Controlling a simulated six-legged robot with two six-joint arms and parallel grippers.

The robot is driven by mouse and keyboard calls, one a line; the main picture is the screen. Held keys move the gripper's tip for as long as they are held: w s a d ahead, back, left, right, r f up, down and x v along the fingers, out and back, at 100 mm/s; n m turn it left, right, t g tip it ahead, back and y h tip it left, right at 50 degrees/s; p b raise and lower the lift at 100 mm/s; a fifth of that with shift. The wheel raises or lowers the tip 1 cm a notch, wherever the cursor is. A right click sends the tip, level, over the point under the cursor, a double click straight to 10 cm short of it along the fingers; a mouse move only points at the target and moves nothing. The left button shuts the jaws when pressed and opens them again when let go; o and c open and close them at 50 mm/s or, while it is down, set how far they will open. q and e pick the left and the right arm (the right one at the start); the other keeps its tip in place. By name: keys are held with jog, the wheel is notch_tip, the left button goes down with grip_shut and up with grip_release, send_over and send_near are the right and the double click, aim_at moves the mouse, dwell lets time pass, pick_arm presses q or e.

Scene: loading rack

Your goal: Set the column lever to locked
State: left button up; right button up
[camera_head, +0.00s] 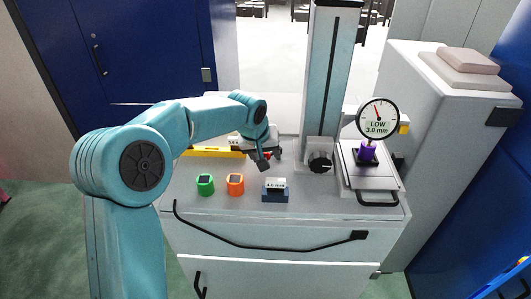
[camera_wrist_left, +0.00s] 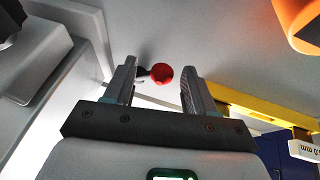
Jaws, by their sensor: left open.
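The column (camera_head: 322,75) stands upright at the back of the bench, with a dark slot down its front. A red ball knob (camera_wrist_left: 162,73) on a short dark stem, which looks like the lever's end, shows in the left wrist view. My left gripper (camera_wrist_left: 158,68) is open, and the knob appears between its two fingertips with gaps on both sides. In the head view my left gripper (camera_head: 262,162) is low over the bench, left of the column, and mostly hides the lever. Its lock position cannot be read. My right gripper is not in view.
A black dial knob (camera_head: 320,162) is at the column's foot. A round gauge (camera_head: 378,119) reading LOW 3.0 mm stands right, above a purple piece (camera_head: 367,151). Green (camera_head: 205,185) and orange (camera_head: 235,184) blocks and a blue holder (camera_head: 275,194) sit near the front. A yellow bar (camera_head: 212,152) lies behind.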

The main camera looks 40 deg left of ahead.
pick_arm(q)
jog(key=shift+s, duration=0.1)
jog(key=c, duration=0.3)
jog(key=shift+a, duration=0.1)
grip_shut()
jog(key=shift+d+f+n+b, duration=0.2)
jog(key=shift+d+n+b, duration=0.2)
jog(key=shift+b, duration=0.4)
jog(key=shift+w+d+n+y+b, duration=0.25)
jog(key=shift+d+n+y+b, duration=0.35)
jog(key=shift+n+b, duration=0.45)
jog(key=shift+w+d+n+y+b, duration=0.1)
jog(key=shift+d+n+y+b, duration=0.25)
jog(key=shift+n+b, duration=0.25)
jog(key=shift+w+d+r+n+g+y+b, duration=0.1)
jog(key=shift+w+d+n+g+y+b, duration=0.1)
jog(key=shift+n, duration=0.35)
jog(key=shift+w+d+r+n+g+y+b, duration=0.1)
jog(key=shift+d+n+g+y+b, duration=0.1)
jog(key=shift+n, duration=0.3)
